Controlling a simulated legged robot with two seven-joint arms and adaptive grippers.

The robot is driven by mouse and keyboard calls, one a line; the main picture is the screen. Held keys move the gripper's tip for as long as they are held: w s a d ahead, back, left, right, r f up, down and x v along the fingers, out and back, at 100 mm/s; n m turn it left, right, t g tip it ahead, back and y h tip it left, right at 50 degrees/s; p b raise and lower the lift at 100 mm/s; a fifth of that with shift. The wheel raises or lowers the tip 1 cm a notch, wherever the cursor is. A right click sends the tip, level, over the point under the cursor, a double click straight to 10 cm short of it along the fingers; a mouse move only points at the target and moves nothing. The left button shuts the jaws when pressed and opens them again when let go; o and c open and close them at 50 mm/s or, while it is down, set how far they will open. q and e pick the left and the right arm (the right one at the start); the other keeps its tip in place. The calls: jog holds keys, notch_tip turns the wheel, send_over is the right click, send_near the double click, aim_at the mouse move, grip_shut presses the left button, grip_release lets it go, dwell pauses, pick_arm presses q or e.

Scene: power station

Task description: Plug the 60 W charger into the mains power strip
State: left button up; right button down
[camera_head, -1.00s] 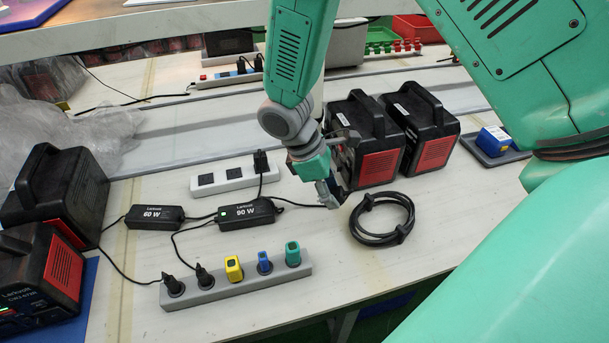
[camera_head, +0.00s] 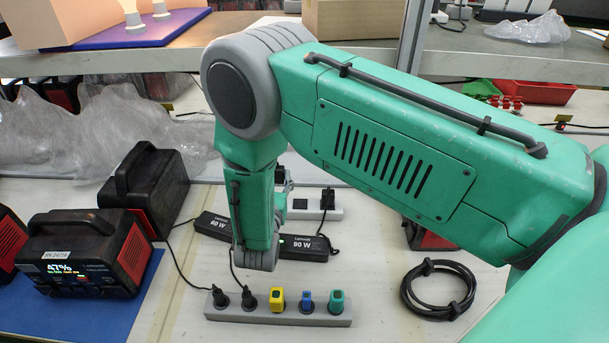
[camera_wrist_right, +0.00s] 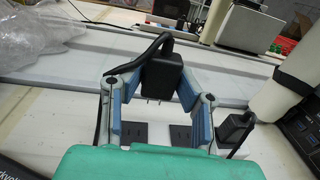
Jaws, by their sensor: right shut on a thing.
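My right gripper (camera_wrist_right: 160,82) is shut on a black plug (camera_wrist_right: 163,70) with a cable curving off its top. The plug's metal prongs point down and are clear of the strip in the right wrist view. Behind my arm in the head view, only a little of this gripper (camera_head: 282,178) shows. The white mains power strip (camera_head: 300,208) is partly hidden by my arm. The right wrist view shows two dark empty-looking sockets (camera_wrist_right: 134,132) below the plug and another black plug (camera_wrist_right: 234,130) at the right. The 60 W charger (camera_head: 211,225) lies on the table, left of the 90 W charger (camera_head: 302,246).
A grey holder (camera_head: 280,317) with several plugs stands in front. A coiled black cable (camera_head: 438,290) lies at the right. Black-and-red power units (camera_head: 90,258) stand at the left, near clear plastic wrap (camera_head: 90,130). A shelf (camera_head: 170,58) crosses the back.

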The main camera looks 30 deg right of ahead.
jog(key=shift+w+a+n+t+y, duration=0.15)
jog(key=shift+w+a+n+t, duration=0.05)
jog(key=shift+a, duration=0.2)
jog(key=shift+w+a+n+t+y, duration=0.15)
jog(key=shift+a+n+t, duration=0.05)
jog(key=shift+a, duration=0.2)
pick_arm(q)
jog(key=shift+s+a, duration=0.1)
jog(key=shift+a, duration=0.25)
pick_arm(e)
jog(key=shift+a+r, duration=0.1)
jog(key=shift+a, duration=0.15)
pick_arm(q)
jog(key=shift+f, duration=0.1)
pick_arm(e)
jog(key=shift+d, duration=0.15)
jog(key=shift+f, duration=0.25)
jog(key=shift+d+f+b, duration=0.15)
jog(key=shift+f+b, duration=0.45)
pick_arm(q)
jog(key=shift+d+f+b, duration=0.15)
jog(key=shift+f+b, duration=1.3)
jog(key=shift+f, duration=0.55)
pick_arm(e)
jog(key=shift+f, duration=2.05)
jog(key=shift+s, duration=0.15)
pick_arm(q)
jog(key=shift+f, duration=0.2)
